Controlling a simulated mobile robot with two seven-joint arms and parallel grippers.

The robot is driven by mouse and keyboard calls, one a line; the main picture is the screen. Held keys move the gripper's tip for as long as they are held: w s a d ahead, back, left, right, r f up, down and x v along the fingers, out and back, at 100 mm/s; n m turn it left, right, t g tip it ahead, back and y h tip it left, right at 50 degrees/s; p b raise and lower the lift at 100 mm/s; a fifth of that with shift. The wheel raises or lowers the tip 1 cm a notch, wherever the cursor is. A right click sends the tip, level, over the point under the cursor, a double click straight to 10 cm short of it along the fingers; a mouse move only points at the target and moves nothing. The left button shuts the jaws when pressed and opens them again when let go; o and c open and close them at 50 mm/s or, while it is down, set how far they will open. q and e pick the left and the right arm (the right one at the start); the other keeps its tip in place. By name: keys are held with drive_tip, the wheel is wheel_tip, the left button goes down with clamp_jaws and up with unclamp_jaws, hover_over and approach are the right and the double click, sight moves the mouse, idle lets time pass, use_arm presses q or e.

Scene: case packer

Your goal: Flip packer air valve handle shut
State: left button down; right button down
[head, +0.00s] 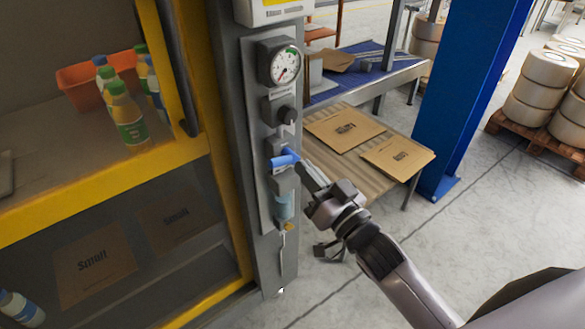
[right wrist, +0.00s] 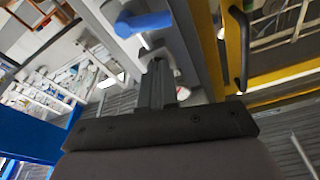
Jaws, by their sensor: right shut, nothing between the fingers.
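The blue air valve handle (head: 284,160) is on the grey panel of the packer's post, below the gauge and a black knob. It lies roughly level across the panel, its free end toward the left. It also shows in the right wrist view (right wrist: 146,22), near the top. My right gripper (head: 304,165) is shut and empty, its fingertips just right of the handle in the head view. In the right wrist view the closed fingers (right wrist: 157,72) point toward the panel below the handle. I cannot tell whether they touch it. My left gripper is not in view.
A round pressure gauge (head: 283,65) and black knob (head: 286,115) sit above the valve; a clear bowl (head: 283,207) hangs below. The yellow-framed packer door (head: 185,160) stands left. A conveyor with flat cartons (head: 343,128) and a blue column (head: 470,95) are right.

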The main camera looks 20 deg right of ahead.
sight(281, 165)
drive_tip(key=shift+w+a+f, duration=0.3)
drive_tip(key=shift+w+f, duration=0.05)
drive_tip(key=shift+w, duration=0.25)
drive_tip(key=shift+w+a+f, duration=0.3)
drive_tip(key=shift+w+a, duration=0.05)
drive_tip(key=shift+w, duration=0.2)
drive_tip(key=shift+w+a+f, duration=0.3)
drive_tip(key=shift+w+f, duration=0.05)
drive_tip(key=shift+w, duration=0.25)
drive_tip(key=shift+w+a+f+n+b, duration=0.15)
drive_tip(key=shift+w+f+n+b, duration=0.1)
drive_tip(key=shift+f+n+b, duration=0.35)
drive_tip(key=shift+r+n+y, duration=0.1)
drive_tip(key=shift+n+y, duration=0.2)
drive_tip(key=shift+n, duration=0.3)
drive_tip(key=shift+f+n, duration=0.3)
drive_tip(key=shift+n, duration=0.7)
drive_tip(key=shift+r+p, duration=0.15)
drive_tip(key=shift+p, duration=0.3)
